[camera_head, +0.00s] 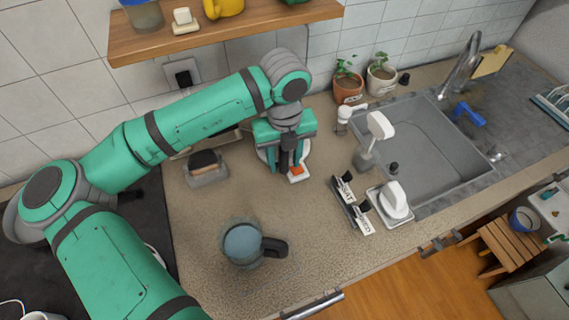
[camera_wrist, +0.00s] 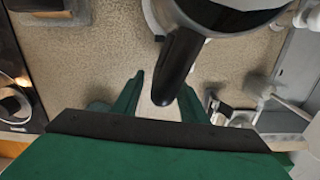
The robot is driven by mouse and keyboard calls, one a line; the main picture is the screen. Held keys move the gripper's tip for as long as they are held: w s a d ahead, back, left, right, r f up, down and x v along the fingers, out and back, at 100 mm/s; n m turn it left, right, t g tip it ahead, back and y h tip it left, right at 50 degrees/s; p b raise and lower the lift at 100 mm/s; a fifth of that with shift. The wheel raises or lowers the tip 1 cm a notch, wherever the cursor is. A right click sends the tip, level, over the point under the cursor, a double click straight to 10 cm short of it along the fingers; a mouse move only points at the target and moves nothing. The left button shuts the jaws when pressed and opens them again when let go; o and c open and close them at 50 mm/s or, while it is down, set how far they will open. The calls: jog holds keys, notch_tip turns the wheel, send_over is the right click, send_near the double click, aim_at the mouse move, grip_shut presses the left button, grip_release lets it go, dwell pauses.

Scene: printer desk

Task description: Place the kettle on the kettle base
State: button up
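The kettle fills the top right of the wrist view, with a dark top, a silver rim and a thick black handle (camera_wrist: 180,65). Its handle points toward my gripper (camera_wrist: 163,98). The fingers are apart, one on each side of the handle's end, with counter visible beside it. In the head view my gripper (camera_head: 287,162) is low over the back of the counter and hides most of what is behind it. A white base-like piece with an orange-red part (camera_head: 297,172) shows below the fingers. I take it for the kettle base; whether the kettle rests on it is hidden.
A blue-grey jug (camera_head: 243,245) with a dark handle stands at the front. A brush holder (camera_head: 206,170) is left. Open counter (camera_head: 320,260) lies in front.

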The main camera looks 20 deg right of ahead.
notch_tip(320, 180, up, 10)
jog(key=shift+s+f, duration=0.1)
jog(key=shift+f, duration=0.15)
dwell(0.4)
jog(key=shift+d, duration=0.1)
